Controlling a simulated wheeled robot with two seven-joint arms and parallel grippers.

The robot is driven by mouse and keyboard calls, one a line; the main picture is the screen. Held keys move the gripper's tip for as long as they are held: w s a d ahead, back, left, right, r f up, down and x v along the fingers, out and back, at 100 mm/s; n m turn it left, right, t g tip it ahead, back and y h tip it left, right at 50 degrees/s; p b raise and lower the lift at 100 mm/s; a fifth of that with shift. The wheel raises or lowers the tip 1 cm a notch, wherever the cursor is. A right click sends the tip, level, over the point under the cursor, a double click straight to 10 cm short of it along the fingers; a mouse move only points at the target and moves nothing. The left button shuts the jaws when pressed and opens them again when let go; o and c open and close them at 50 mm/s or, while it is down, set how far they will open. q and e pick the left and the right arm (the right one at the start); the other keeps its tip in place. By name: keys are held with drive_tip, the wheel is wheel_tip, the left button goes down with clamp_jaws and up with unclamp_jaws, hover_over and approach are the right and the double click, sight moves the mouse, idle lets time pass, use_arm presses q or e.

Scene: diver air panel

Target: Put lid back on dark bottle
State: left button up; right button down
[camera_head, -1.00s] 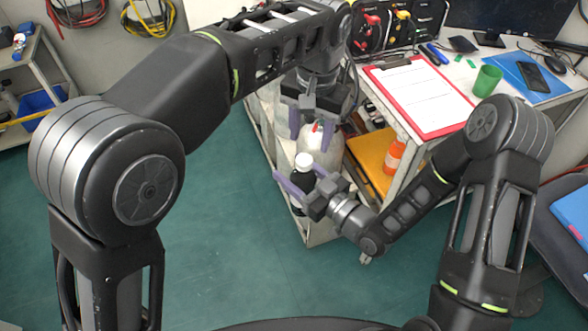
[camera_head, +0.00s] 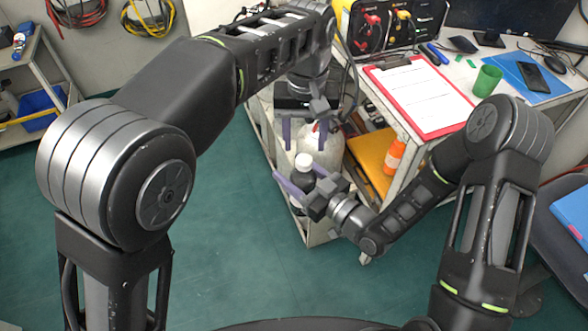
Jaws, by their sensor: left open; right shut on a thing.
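The dark bottle (camera_head: 303,175) stands upright with a white lid (camera_head: 304,160) on its top. I cannot tell from here how firmly the lid sits. My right gripper (camera_head: 298,180) is shut around the bottle's body, its purple fingers on either side, hiding part of it. My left gripper (camera_head: 304,140) is open and empty, just above and behind the lid, with its fingers pointing down and apart from it.
A pale gas cylinder (camera_head: 328,150) stands right behind the bottle in the cart. An orange bottle (camera_head: 394,157) sits on a yellow shelf at right. The desk above holds a red clipboard (camera_head: 420,95) and a green cup (camera_head: 487,81). Floor at left is clear.

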sight(304, 159)
use_arm(q)
drive_tip(key=shift+f, duration=2.5)
drive_tip(key=shift+c, duration=0.4)
clamp_jaws()
drive_tip(key=shift+o, duration=1.2)
unclamp_jaws()
wheel_tip(304, 159, up, 8)
drive_tip(key=shift+f, duration=0.25)
